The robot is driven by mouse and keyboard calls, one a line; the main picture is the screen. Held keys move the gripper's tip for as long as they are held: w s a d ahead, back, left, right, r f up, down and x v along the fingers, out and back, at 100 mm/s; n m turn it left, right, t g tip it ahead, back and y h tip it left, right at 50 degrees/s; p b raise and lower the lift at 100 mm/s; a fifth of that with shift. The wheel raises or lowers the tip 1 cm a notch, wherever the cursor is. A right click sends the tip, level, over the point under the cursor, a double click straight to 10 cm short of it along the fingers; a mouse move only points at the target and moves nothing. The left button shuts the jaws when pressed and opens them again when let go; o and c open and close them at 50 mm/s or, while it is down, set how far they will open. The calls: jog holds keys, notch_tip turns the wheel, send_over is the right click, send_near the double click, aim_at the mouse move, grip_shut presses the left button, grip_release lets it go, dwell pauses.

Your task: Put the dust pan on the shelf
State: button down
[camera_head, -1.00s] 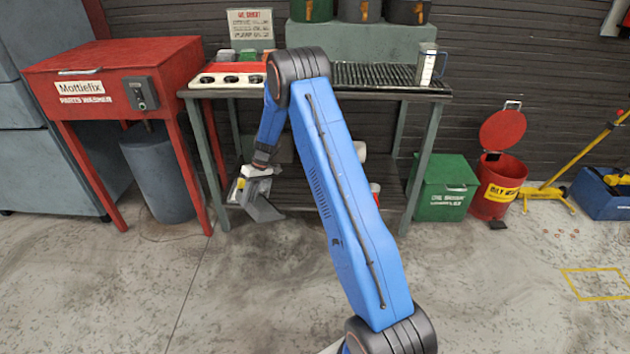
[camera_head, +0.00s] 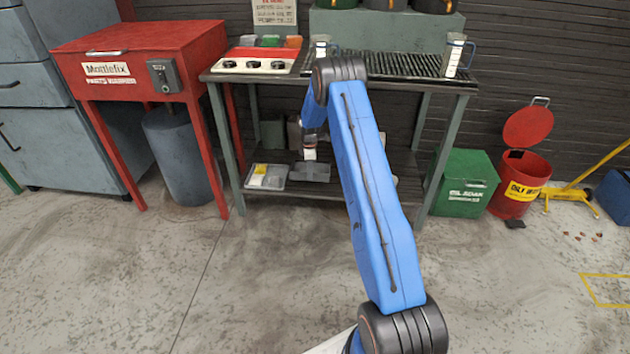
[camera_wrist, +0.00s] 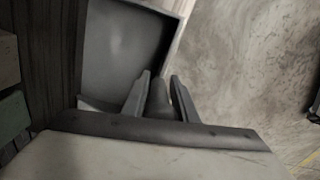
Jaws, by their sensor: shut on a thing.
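The grey dust pan (camera_head: 308,172) is at the front of the dark lower shelf (camera_head: 335,193) under the workbench. My gripper (camera_head: 310,152) is above its near part and partly hidden behind my blue arm. In the wrist view, the two fingers of my gripper (camera_wrist: 158,90) are closed on the dark handle of the dust pan (camera_wrist: 125,45). The pan's open tray lies beyond the fingers, with dark shelf boards (camera_wrist: 48,50) on the left and floor on the right. I cannot tell whether the pan touches the shelf.
A grey tray with a yellow and white item (camera_head: 267,176) lies on the shelf just left of the pan. Boxes (camera_head: 273,132) stand at the shelf's back. A green bin (camera_head: 463,185) and red can (camera_head: 520,180) stand right of the bench. The floor in front is clear.

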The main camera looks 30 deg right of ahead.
jog(key=shift+f, duration=3.55)
jog(key=c, duration=1.4)
grip_release()
jog(key=shift+c, duration=0.2)
notch_tip(320, 180, up, 12)
jog(key=shift+a, duration=0.1)
